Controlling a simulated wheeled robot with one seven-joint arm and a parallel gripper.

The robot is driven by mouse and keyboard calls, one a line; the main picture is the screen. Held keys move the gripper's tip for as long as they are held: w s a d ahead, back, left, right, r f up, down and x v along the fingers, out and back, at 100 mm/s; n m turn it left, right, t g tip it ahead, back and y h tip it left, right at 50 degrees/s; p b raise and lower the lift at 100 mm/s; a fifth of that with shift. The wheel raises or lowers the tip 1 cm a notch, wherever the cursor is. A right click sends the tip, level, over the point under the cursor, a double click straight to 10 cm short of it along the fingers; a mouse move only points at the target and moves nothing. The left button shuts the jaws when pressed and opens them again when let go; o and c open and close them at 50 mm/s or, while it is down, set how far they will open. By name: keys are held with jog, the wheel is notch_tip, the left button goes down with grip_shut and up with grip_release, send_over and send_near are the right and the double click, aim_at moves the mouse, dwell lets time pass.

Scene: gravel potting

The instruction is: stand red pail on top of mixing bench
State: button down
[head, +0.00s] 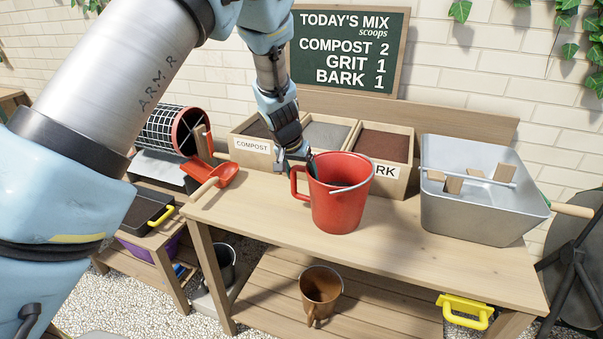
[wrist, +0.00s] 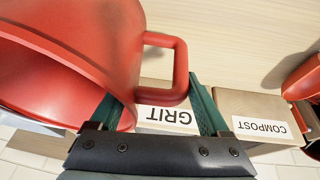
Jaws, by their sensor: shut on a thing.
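The red pail (head: 340,205) is upright at the mixing bench's front middle, its base at or just above the wooden top (head: 260,215); contact is not certain. Its side handle points left and its thin wire bail lies across the rim. My gripper (head: 300,160) is at the pail's upper left, shut on the pail by its handle side. In the wrist view, the pail (wrist: 90,50) fills the left, and its handle (wrist: 178,68) comes between the fingers of my gripper (wrist: 155,108). The exact finger contact is partly hidden.
Behind the pail stand wooden bins of compost, grit and bark (head: 385,145). A grey metal tub (head: 475,205) stands at right and a red scoop (head: 215,180) at left. A brown pot (head: 320,290) is on the lower shelf. Bare bench top lies left and right of the pail.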

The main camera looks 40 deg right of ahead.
grip_release()
jog(key=shift+r, duration=0.1)
jog(key=shift+r, duration=0.25)
jog(key=b+v, duration=0.1)
jog(key=v, duration=1)
jog(key=shift+a+r, duration=0.2)
jog(key=shift+r, duration=0.05)
jog(key=w+a+n+y, duration=0.1)
jog(key=w+a+n, duration=0.15)
jog(key=a, duration=0.75)
jog(key=w+a+n+y, duration=0.1)
jog(key=w+a+n, duration=0.15)
jog(key=a, duration=0.85)
jog(key=s+a+n+y, duration=0.1)
jog(key=s+a+n, duration=0.1)
jog(key=a, duration=1)
jog(key=s+a+f+n+y, duration=0.1)
jog(key=s+a+n, duration=0.2)
jog(key=a, duration=0.9)
jog(key=shift+s+f, duration=0.15)
jog(key=shift+s, duration=0.95)
